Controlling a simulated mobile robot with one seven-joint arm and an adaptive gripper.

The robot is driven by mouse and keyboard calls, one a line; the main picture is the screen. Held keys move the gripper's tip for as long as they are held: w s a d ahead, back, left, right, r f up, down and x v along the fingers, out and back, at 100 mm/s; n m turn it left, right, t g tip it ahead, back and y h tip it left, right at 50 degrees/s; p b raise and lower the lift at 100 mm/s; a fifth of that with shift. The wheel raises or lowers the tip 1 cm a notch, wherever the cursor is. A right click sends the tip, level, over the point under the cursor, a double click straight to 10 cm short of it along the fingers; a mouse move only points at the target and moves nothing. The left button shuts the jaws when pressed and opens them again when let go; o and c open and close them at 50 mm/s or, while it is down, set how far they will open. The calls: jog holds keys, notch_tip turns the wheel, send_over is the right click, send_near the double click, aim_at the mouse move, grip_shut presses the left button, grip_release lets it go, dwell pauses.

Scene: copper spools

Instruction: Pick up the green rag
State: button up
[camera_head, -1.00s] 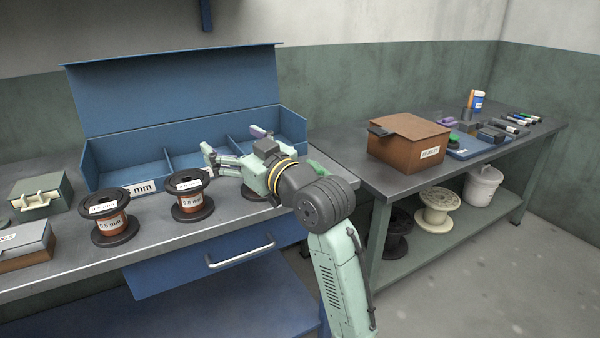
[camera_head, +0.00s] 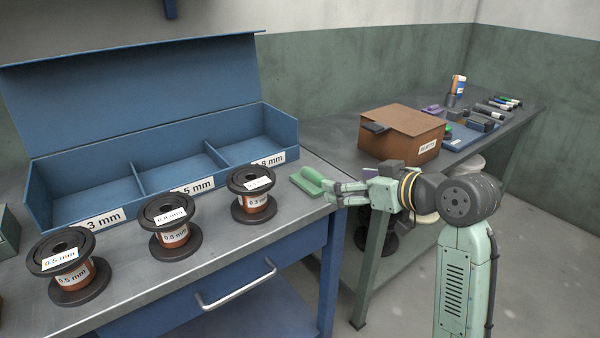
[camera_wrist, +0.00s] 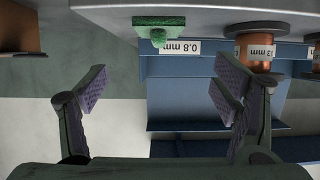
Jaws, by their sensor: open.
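A small green piece, which I take to be the green rag (camera_head: 311,182), lies on the grey bench near its right end, right of the nearest spool. It has a raised ridge along its top. It also shows at the top of the wrist view (camera_wrist: 158,21), between and beyond my fingers. My gripper (camera_head: 335,191) is just right of the rag, at the bench's right end, its fingers pointing left. In the wrist view my gripper (camera_wrist: 158,90) is open with nothing between the fingers. In the head view the fingertips overlap the rag's right end; contact cannot be told.
Three copper spools, left (camera_head: 66,267), middle (camera_head: 170,228) and right (camera_head: 252,194), stand along the bench's front. A blue open-lidded box (camera_head: 112,218) with three compartments stands behind them. A brown box (camera_head: 398,140) stands on the second table, behind my gripper. A drawer handle (camera_head: 236,287) sticks out below.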

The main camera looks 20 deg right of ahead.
aim_at(319, 177)
jog(key=shift+p+x, duration=1.55)
jog(key=shift+x, duration=3.75)
jog(key=shift+d+f, duration=0.1)
jog(key=shift+c, duration=0.2)
jog(key=c, duration=1.6)
jog(key=shift+c, duration=0.3)
